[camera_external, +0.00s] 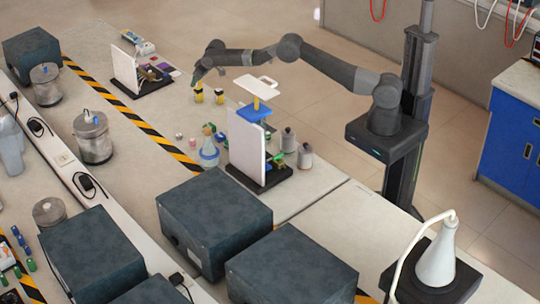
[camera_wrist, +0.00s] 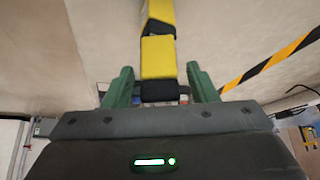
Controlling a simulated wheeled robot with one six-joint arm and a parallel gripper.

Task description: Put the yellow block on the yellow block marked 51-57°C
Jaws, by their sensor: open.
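Two yellow blocks with dark parts stand close together on the bench in the external view, a left one (camera_external: 198,95) and a right one (camera_external: 219,97). The wrist view shows a nearer yellow block (camera_wrist: 158,57) with a black end and another yellow block (camera_wrist: 161,11) farther up the picture. No temperature marking is readable on either. My gripper (camera_external: 199,80) is just above the left block in the external view. In the wrist view my gripper (camera_wrist: 159,70) is open, its green fingers on either side of the nearer block. Contact with it cannot be told.
A white panel on a dark base (camera_external: 124,68) stands to the left, and another white panel (camera_external: 247,143) stands nearer the camera. A blue-and-white flask (camera_external: 209,152) and metal bottles (camera_external: 305,156) are nearby. Bare bench lies around the blocks.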

